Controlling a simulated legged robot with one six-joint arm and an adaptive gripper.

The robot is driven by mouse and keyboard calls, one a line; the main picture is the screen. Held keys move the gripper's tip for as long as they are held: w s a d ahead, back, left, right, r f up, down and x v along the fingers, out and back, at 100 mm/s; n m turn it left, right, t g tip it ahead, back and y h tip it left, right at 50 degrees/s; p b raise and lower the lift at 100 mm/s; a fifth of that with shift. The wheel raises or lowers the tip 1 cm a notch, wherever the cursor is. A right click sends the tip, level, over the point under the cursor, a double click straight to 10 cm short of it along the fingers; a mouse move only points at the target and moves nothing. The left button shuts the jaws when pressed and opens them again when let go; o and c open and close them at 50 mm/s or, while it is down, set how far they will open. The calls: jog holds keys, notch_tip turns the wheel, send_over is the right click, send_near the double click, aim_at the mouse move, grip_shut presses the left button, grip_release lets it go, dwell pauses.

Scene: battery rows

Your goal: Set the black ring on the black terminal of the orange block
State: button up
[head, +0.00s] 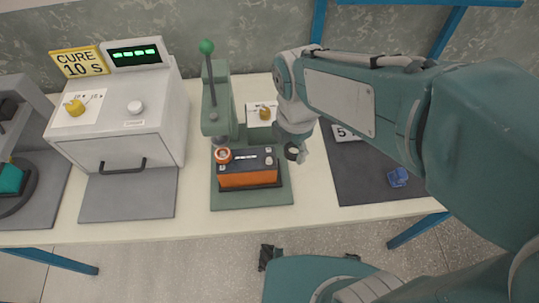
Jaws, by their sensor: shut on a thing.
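The orange block (249,179) sits on the green base plate of a press and has a dark top. An orange-red ring (223,156) is at the left end of its top. Small dark details, likely including the black terminal (268,160), show at the right end, too small to tell clearly. My gripper (297,152) is just right of the block, shut on the black ring (291,153). The ring appears apart from the block, though its exact height is hard to tell. My gripper's fingers are partly hidden by my arm.
The green press (218,95) with a green-knobbed lever stands behind the block. A white cure oven (115,125) is to the left. A dark mat (350,185) with a blue piece (398,177) lies to the right. The table's front strip is clear.

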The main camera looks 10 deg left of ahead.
send_over(268, 160)
jog(key=f, duration=0.5)
jog(key=shift+s+f, duration=0.15)
jog(key=shift+s, duration=0.05)
jog(key=shift+w+d+f, duration=0.2)
jog(key=shift+w+f, duration=0.05)
jog(key=shift+f, duration=0.25)
notch_tip(268, 160, down, 2)
jog(key=shift+d+f, duration=0.1)
jog(key=shift+f, duration=0.1)
jog(key=shift+a+f, duration=0.2)
jog(key=shift+f, duration=0.1)
jog(key=shift+c, duration=0.6)
jog(key=shift+a+f, duration=0.1)
jog(key=shift+a, duration=0.3)
jog(key=o, duration=0.7)
jog(key=shift+o, duration=1)
jog(key=shift+d, duration=0.4)
jog(key=shift+a+r, duration=0.1)
jog(key=shift+r, duration=0.1)
notch_tip(268, 160, up, 12)
jog(key=shift+a, duration=0.15)
jog(key=shift+f, duration=0.1)
